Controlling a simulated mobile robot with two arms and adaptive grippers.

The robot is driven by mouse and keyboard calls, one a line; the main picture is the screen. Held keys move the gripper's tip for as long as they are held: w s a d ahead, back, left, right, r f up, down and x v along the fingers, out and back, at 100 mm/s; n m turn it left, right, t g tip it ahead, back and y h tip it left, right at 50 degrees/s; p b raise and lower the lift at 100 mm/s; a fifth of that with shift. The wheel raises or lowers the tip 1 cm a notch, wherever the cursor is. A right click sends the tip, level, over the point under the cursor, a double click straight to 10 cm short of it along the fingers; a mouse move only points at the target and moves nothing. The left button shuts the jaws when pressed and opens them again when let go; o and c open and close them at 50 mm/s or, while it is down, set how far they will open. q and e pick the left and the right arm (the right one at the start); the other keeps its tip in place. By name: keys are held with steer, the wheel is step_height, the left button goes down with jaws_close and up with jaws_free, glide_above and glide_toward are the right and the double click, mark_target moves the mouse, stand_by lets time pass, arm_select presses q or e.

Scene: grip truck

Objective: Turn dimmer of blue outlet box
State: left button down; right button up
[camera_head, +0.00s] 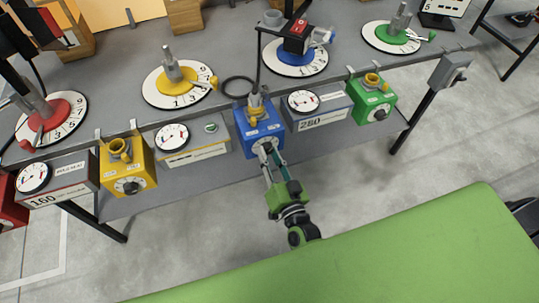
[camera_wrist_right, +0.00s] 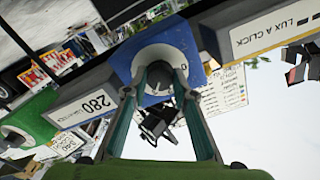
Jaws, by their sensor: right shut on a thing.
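The blue outlet box (camera_head: 260,130) hangs on the front edge of the grey table in the head view, with a yellow socket on top. In the right wrist view the blue box (camera_wrist_right: 125,60) fills the upper middle, with a round white dial plate (camera_wrist_right: 167,54) on its face. My right gripper (camera_head: 266,149) reaches up to the lower front of the box. Its two fingers (camera_wrist_right: 160,76) are shut on the dimmer knob in front of the dial. My left gripper is not in view.
A yellow outlet box (camera_head: 143,178) and a green outlet box (camera_head: 361,112) hang farther left and right. Meter boxes (camera_head: 318,117) stand close beside the blue box. Numbered dials (camera_head: 160,100) lie on the table.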

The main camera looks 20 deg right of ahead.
steer(key=o, duration=1.1)
steer(key=s, duration=1.2)
steer(key=shift+d, duration=0.2)
steer(key=s+f+n+g+y, duration=0.1)
steer(key=s+f+n+g, duration=0.25)
steer(key=f, duration=0.85)
steer(key=s+f+n+g+y, duration=0.15)
steer(key=s+f+g, duration=0.25)
steer(key=f, duration=0.9)
steer(key=s+d+f+n+g+h, duration=0.1)
steer(key=s+d+f+g, duration=0.1)
steer(key=s+f, duration=0.3)
steer(key=s+d+f+n+g+h, duration=0.1)
steer(key=s+d+f+g, duration=0.2)
steer(key=s+f, duration=0.3)
steer(key=s+d+f+n+g+h, duration=0.1)
steer(key=s+d+f+g, duration=0.2)
steer(key=s, duration=0.9)
step_height(320, 180, down, 3)
steer(key=shift+s+d+r+g, duration=0.1)
steer(key=shift+g, duration=0.65)
